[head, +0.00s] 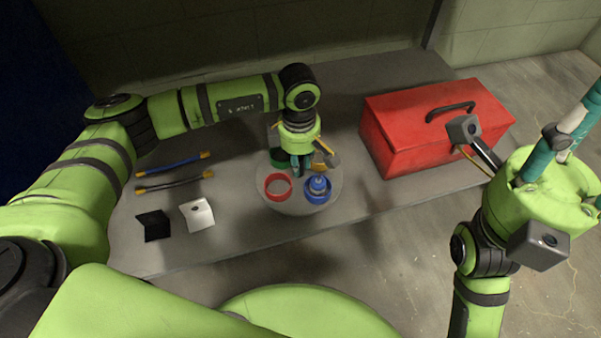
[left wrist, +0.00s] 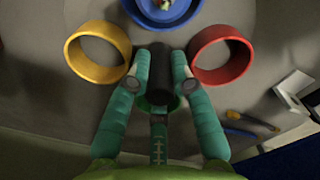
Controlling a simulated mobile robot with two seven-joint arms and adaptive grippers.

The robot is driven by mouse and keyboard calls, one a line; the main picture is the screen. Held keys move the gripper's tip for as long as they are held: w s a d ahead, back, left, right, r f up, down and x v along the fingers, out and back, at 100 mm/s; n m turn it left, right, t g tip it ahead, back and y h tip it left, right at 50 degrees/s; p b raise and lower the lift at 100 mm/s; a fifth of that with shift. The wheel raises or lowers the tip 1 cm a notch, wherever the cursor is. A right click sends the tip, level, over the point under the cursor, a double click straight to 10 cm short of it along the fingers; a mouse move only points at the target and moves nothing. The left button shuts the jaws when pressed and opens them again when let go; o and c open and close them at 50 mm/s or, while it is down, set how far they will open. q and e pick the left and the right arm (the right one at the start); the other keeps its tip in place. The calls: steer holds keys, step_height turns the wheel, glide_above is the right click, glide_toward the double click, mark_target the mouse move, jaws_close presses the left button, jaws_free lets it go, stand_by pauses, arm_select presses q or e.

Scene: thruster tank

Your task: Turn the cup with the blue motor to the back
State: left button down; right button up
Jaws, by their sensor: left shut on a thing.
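A round grey turntable (head: 300,205) on the table carries coloured cups. The blue cup (head: 318,197) is at its front right and holds the blue motor (head: 319,184); both are cut off at the top of the left wrist view. The red cup (head: 278,186) is at front left, the yellow cup (left wrist: 97,52) at the right. The green cup (head: 279,157) at the back is mostly hidden by my arm. My left gripper (left wrist: 161,84) is shut on a black post (left wrist: 160,68) amid the cups. My right gripper is raised at far right, its fingertips not clearly shown.
A red toolbox (head: 400,150) stands to the right of the turntable. Two cables, blue (head: 172,165) and dark (head: 175,182), lie at left, with a black piece (head: 154,226) and a white piece (head: 197,215) in front. The table front near the turntable is clear.

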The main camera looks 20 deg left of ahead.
stand_by(0.3)
arm_select(q)
steer(key=shift+m+b, duration=0.4)
steer(key=shift+m, duration=1.3)
steer(key=c, duration=1.2)
jaws_free()
steer(key=shift+r, duration=0.1)
steer(key=shift+r+p, duration=3.15)
steer(key=shift+r, duration=1.3)
